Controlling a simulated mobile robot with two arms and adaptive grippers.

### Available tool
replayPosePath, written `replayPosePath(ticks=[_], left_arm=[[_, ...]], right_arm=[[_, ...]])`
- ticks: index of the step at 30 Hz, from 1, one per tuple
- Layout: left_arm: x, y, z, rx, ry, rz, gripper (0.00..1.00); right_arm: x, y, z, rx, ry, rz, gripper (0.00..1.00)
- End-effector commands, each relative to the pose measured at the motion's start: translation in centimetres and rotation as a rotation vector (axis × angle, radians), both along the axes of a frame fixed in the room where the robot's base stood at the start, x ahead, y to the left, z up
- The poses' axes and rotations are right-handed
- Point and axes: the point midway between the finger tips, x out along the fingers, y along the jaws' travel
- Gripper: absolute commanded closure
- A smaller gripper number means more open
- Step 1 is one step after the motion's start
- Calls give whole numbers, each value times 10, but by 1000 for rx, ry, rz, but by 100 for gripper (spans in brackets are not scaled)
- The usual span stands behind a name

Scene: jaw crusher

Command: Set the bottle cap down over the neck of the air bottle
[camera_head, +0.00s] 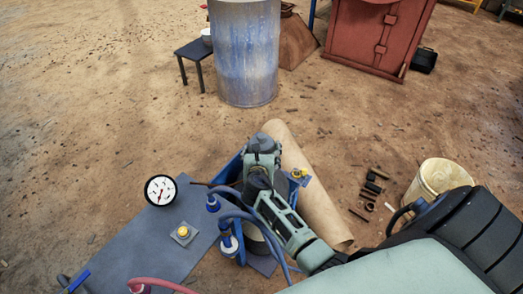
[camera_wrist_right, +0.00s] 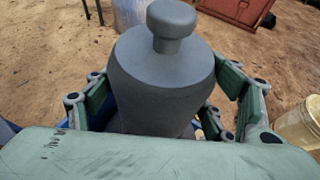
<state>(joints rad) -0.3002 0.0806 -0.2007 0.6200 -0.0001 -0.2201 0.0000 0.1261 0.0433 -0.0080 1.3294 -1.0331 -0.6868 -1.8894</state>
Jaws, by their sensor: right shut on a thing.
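My right gripper (camera_head: 262,162) reaches in from the lower right of the head view, above a blue frame at the edge of a grey mat. In the right wrist view it is shut on the bottle cap (camera_wrist_right: 162,78), a dark grey, rounded body with a round knob on top. The cap looks upright, with green finger links on both sides. Its lower rim is hidden behind the green palm. I cannot make out the air bottle or its neck; the gripper and cap cover the space below. My left gripper is not in view.
A grey mat (camera_head: 145,240) carries a round gauge (camera_head: 160,190) and a small yellow-topped block (camera_head: 183,233). Blue hoses run close to my right arm. A tan roll (camera_head: 310,195) lies to the right, with small dark pieces and a cream bucket (camera_head: 440,178) beyond. A metal drum (camera_head: 246,55) stands behind.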

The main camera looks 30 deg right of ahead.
Motion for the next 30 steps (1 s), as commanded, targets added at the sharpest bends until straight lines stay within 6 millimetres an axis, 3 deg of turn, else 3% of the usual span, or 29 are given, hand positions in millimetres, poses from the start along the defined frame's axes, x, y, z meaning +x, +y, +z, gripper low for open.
replayPosePath(ticks=[13, 29, 30], left_arm=[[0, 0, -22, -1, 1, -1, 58], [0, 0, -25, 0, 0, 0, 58], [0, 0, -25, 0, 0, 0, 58]], right_arm=[[1, -1, -30, -2, -1, 0, 61], [1, 0, -35, -1, -3, 1, 61], [1, 0, -35, -1, -3, 1, 22]])
